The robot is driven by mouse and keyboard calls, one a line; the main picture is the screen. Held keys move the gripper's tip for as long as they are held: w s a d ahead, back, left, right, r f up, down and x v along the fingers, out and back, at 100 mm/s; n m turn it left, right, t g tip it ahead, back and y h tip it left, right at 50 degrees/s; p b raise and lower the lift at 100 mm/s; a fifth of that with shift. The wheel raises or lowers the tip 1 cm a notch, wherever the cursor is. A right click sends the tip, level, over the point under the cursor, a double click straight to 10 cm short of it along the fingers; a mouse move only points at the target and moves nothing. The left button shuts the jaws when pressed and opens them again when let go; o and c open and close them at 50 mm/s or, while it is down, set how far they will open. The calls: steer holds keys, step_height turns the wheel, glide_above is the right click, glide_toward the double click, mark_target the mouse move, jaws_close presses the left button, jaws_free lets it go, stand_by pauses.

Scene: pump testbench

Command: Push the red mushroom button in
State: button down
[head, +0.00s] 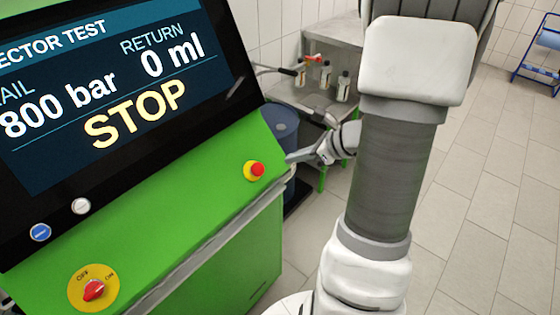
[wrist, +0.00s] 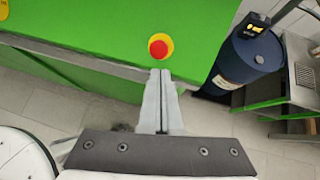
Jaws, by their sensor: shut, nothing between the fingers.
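The red mushroom button (head: 257,169) sits on a yellow round base near the right end of the green sloped panel (head: 190,210). In the wrist view the red button (wrist: 158,48) shows just beyond my fingertips. My gripper (head: 290,158) is shut and empty, to the right of the button in the head view. In the wrist view my gripper (wrist: 160,72) points at the lower edge of the yellow base. I cannot tell whether the fingertips touch it. The screen (head: 100,90) above the panel reads STOP, 800 bar and 0 ml.
A red rotary switch (head: 94,290) on a yellow plate and blue (head: 40,232) and white (head: 81,206) buttons are at the left. A dark blue drum (head: 283,125) stands behind the panel's right end. A bench (head: 340,45) with bottles is at the back.

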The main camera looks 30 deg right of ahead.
steer(key=shift+v, duration=1.4)
